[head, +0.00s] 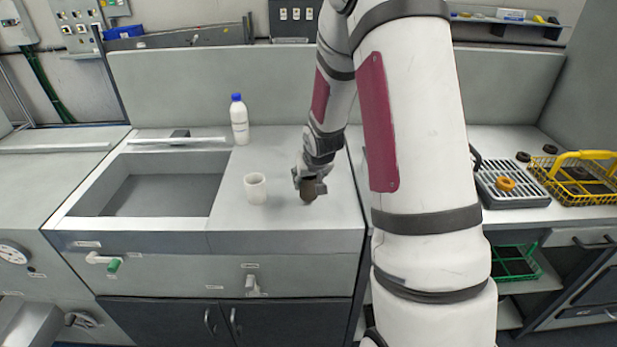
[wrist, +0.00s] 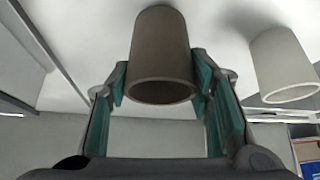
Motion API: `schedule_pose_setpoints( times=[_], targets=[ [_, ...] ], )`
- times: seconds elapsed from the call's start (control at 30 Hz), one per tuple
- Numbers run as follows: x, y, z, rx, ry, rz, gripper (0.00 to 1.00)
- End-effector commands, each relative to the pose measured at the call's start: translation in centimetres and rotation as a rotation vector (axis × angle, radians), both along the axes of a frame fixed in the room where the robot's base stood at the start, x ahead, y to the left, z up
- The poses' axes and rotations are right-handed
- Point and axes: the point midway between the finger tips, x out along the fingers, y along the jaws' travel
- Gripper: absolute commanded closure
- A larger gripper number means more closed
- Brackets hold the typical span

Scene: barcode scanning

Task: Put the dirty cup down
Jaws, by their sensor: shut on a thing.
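The dirty cup is brown; it shows in the head view (head: 308,192) at the counter right of the sink, and large in the wrist view (wrist: 160,50). My gripper (head: 310,179) is shut on it, with a green-padded finger on each side in the wrist view. The cup looks upright and is at or very near the counter top (head: 285,222); I cannot tell whether its base touches. A clean white cup (head: 256,188) stands on the counter to the left, apart from the brown cup; it also shows in the wrist view (wrist: 285,65).
A sink (head: 160,190) lies to the left. A white bottle with a blue cap (head: 239,122) stands at the back. A grey rack (head: 512,186) and a yellow basket (head: 575,182) are on the right counter. My arm hides the middle.

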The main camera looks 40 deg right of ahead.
Motion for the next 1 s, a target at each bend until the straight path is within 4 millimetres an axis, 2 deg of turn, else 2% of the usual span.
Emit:
schedule_pose_setpoints(
  times=[0.03, 0.13, 0.57, 0.77, 1.0],
  targets=[
    [0.0, 0.0, 0.0, 0.0, -0.001, 0.0, 0.51],
    [0.0, 0.0, 0.0, 0.0, -0.001, 0.0, 0.3],
    [-0.2, 0.1, 0.5, 0.0, -0.001, 0.0, 0.3],
    [-1.7, 0.6, 3.0, -0.002, -0.004, 0.0, 0.3],
    [-4.0, 1.5, 6.8, -0.001, -0.004, -0.002, 0.3]
  ],
)
